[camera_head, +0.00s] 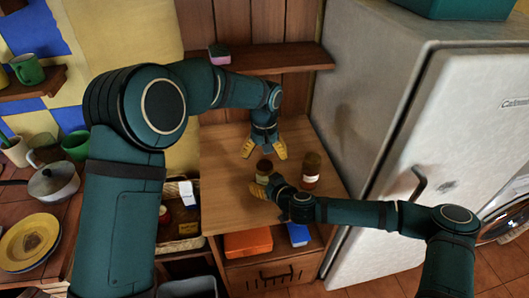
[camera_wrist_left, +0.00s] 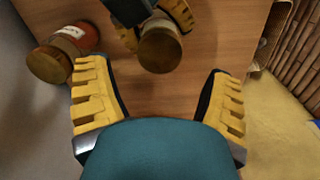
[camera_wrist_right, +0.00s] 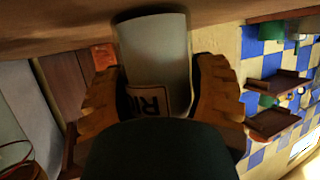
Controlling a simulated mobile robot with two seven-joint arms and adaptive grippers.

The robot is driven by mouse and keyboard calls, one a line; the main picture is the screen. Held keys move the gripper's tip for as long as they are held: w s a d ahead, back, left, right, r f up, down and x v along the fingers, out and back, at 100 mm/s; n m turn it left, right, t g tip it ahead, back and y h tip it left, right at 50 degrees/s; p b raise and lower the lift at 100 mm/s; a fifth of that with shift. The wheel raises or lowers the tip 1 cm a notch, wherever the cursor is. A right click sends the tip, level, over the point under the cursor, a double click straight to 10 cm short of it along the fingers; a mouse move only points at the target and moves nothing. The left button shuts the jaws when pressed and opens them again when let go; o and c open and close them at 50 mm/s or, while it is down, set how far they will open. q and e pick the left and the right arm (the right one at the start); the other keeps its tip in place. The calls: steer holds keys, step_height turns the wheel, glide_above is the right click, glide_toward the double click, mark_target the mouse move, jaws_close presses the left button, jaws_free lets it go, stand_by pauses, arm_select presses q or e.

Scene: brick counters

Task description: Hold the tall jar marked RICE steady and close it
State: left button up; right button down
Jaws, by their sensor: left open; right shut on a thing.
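A jar whose label shows "RI" (camera_wrist_right: 155,60) stands on the wooden counter (camera_head: 225,165). My right gripper (camera_wrist_right: 160,75) is shut around its side. The same jar shows between my grippers in the head view (camera_head: 264,167) and at the top of the left wrist view (camera_wrist_left: 160,50). Its top looks round and brown; I cannot tell whether that is a lid. My left gripper (camera_head: 264,150) is open and empty, behind this jar and apart from it. A second jar (camera_head: 311,170), brown-topped with a pale label, stands to the right; the left wrist view shows it (camera_wrist_left: 65,52).
A shelf (camera_head: 275,58) with a pink and green sponge (camera_head: 219,54) is above the counter's back. A fridge (camera_head: 385,130) stands to the right. A basket (camera_head: 182,225) is at the left. An orange box (camera_head: 248,243) and a blue one (camera_head: 298,234) sit below the counter.

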mark_target(265, 165)
arm_select(q)
steer(key=r+n, duration=0.1)
steer(key=n, duration=0.1)
steer(key=r+n, duration=0.1)
steer(key=n, duration=0.1)
steer(key=r+n, duration=0.1)
steer(key=n, duration=0.2)
steer(key=shift+r+n, duration=0.2)
steer(key=shift+n, duration=0.1)
steer(key=shift+f, duration=4.05)
steer(key=c, duration=1.3)
steer(key=shift+o, duration=0.2)
steer(key=m, duration=0.7)
